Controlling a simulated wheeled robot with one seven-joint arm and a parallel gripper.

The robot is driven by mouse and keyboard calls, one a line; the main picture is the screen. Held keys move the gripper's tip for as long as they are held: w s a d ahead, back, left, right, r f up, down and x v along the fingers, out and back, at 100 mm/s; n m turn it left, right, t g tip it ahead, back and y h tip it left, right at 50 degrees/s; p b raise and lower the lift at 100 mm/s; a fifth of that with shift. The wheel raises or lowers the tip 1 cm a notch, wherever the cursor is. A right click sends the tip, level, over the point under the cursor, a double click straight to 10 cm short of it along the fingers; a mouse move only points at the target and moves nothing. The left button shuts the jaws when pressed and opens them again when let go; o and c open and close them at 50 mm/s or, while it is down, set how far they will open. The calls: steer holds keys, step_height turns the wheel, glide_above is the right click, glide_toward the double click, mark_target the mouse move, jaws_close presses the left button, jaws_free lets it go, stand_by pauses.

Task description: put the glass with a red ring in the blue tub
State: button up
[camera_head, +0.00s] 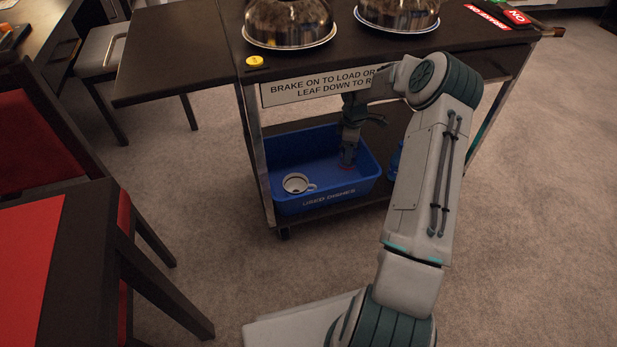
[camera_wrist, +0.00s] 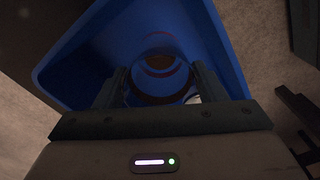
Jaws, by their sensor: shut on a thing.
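The blue tub (camera_head: 280,150), marked "USED DISHES", stands on the lower shelf of the cart. It fills much of the wrist view (camera_wrist: 215,40). My gripper (camera_head: 349,150) points down into the right part of the tub. In the wrist view its two fingers (camera_wrist: 158,80) are on either side of the round glass (camera_wrist: 160,64), and a red ring shows on it. My gripper is shut on this glass. In the head view the glass is small and dark, with a hint of red low down; I cannot tell whether it touches the tub floor.
A white cup (camera_head: 297,183) lies in the tub's left front. The cart top (camera_head: 200,60), with a raised side leaf, is above the tub and bears two metal domes (camera_head: 289,22) and a yellow disc (camera_head: 255,61). A sign (camera_head: 310,88) hangs below its edge. Chairs stand left.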

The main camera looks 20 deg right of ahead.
mark_target(346, 167)
steer(key=shift+w+d+n, duration=0.1)
steer(key=shift+w+n, duration=0.25)
steer(key=shift+n, duration=0.25)
steer(key=shift+w+f, duration=0.1)
steer(key=shift+f, duration=0.1)
step_height(346, 167, down, 10)
steer(key=b, duration=0.4)
steer(key=shift+r, duration=0.15)
steer(key=shift+f, duration=0.2)
steer(key=o, duration=1.1)
step_height(346, 167, up, 8)
steer(key=p, duration=0.3)
